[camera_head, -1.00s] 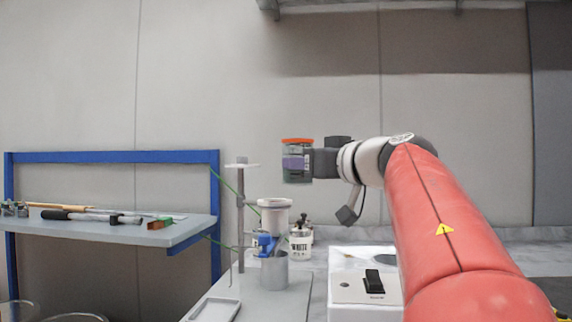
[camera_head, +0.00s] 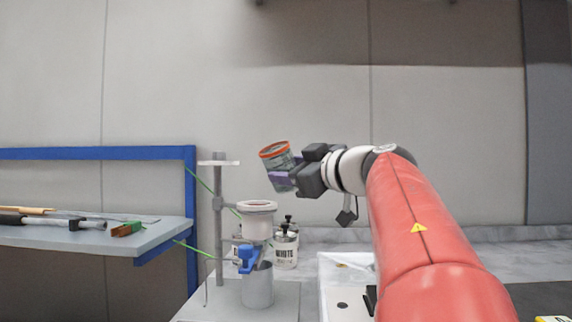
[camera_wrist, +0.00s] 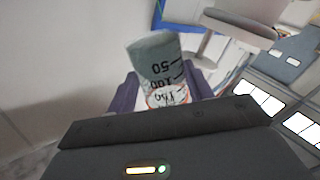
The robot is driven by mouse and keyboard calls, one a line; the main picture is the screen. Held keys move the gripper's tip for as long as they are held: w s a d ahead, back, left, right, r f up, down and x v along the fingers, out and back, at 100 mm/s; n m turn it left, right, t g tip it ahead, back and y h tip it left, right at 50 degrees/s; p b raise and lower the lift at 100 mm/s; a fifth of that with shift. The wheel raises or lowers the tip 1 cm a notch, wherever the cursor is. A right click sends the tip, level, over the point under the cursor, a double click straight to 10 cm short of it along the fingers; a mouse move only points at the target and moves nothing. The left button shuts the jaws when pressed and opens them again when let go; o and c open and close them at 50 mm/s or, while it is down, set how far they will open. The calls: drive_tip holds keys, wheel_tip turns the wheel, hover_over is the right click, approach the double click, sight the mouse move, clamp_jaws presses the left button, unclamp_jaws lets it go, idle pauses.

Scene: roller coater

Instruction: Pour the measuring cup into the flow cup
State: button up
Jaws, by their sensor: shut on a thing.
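The measuring cup (camera_head: 279,158) is clear with an orange rim, and its mouth tilts to the left in the head view. My gripper (camera_head: 284,179) is shut on it from the right. The wrist view shows the cup (camera_wrist: 160,65) with printed graduations between the purple fingers (camera_wrist: 162,93). The flow cup (camera_head: 258,221) is a pale, wide-rimmed cup on a stand, below and slightly left of the held cup, with clear air between them. A blue valve piece (camera_head: 248,259) sits under it. The cup's contents are hard to make out.
A metal beaker (camera_head: 258,287) stands under the flow cup. The stand's post (camera_head: 219,240) rises at left. Jars, one marked WHITE (camera_head: 286,252), stand behind at right. A blue-framed shelf (camera_head: 90,240) with tools is at far left.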

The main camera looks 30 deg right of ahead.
drive_tip(key=f+n+b, duration=0.1)
drive_tip(key=f+n, duration=0.1)
drive_tip(key=n, duration=0.1)
drive_tip(key=shift+d+b, duration=0.15)
drive_tip(key=shift+b, duration=0.2)
drive_tip(key=shift+f+n+b, duration=0.3)
drive_tip(key=shift+n+b, duration=0.3)
drive_tip(key=shift+b, duration=0.65)
drive_tip(key=shift+r, duration=0.1)
drive_tip(key=shift+d+n, duration=0.1)
drive_tip(key=shift+n, duration=0.2)
drive_tip(key=shift+n, duration=0.4)
drive_tip(key=shift+s+n+p, duration=0.1)
drive_tip(key=shift+n+p, duration=0.25)
drive_tip(key=shift+n, duration=0.85)
drive_tip(key=shift+r+n+p, duration=0.25)
drive_tip(key=shift+n+p, duration=0.05)
drive_tip(key=shift+n, duration=0.1)
idle(0.6)
